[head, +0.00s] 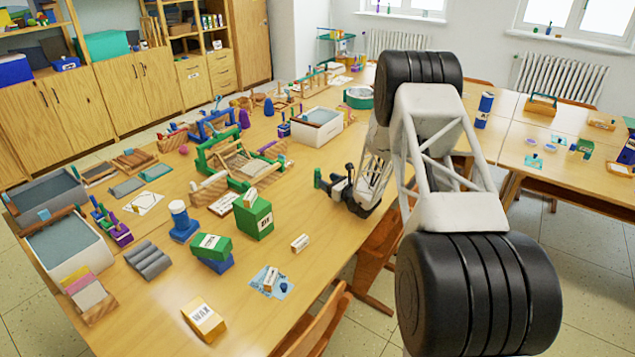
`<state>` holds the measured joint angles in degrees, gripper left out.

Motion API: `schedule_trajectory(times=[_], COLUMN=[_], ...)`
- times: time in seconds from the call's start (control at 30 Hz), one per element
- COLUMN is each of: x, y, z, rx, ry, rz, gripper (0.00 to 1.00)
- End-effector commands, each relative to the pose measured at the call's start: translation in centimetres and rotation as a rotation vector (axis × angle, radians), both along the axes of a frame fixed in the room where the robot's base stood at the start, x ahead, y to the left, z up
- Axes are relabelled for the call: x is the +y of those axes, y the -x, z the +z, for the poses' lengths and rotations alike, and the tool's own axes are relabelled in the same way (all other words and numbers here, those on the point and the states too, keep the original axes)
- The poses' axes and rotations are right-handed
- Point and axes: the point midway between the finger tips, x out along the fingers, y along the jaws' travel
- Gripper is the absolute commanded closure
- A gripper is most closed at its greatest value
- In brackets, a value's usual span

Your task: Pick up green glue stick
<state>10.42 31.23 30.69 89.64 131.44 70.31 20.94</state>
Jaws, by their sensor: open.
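My gripper (336,184) is over the wooden table, in the middle of the head view, with its black fingers pointing left. It is open. A small green upright piece (318,178) shows just left of the fingertips; it looks like the green glue stick, but it is too small to be sure. I cannot tell whether the fingers touch it or stand around it. Part of the gripper is hidden behind my arm.
A green loom-like frame (222,162) and a tall green box (253,218) stand left of the gripper. A small white-labelled block (300,243) lies nearer. A white tray (317,133) stands behind. Bare tabletop (315,215) lies below the gripper.

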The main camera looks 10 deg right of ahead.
Motion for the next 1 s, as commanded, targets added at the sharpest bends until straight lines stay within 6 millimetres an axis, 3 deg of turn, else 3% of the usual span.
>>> schedule_trajectory(times=[0.5,1.0], x=[1.4,2.0], y=[-2.1,-2.7], z=[0.0,0.0], rx=[-0.001,0.0], ry=[-0.001,0.0], rz=[0.0,0.002], gripper=[0.42,0.42])
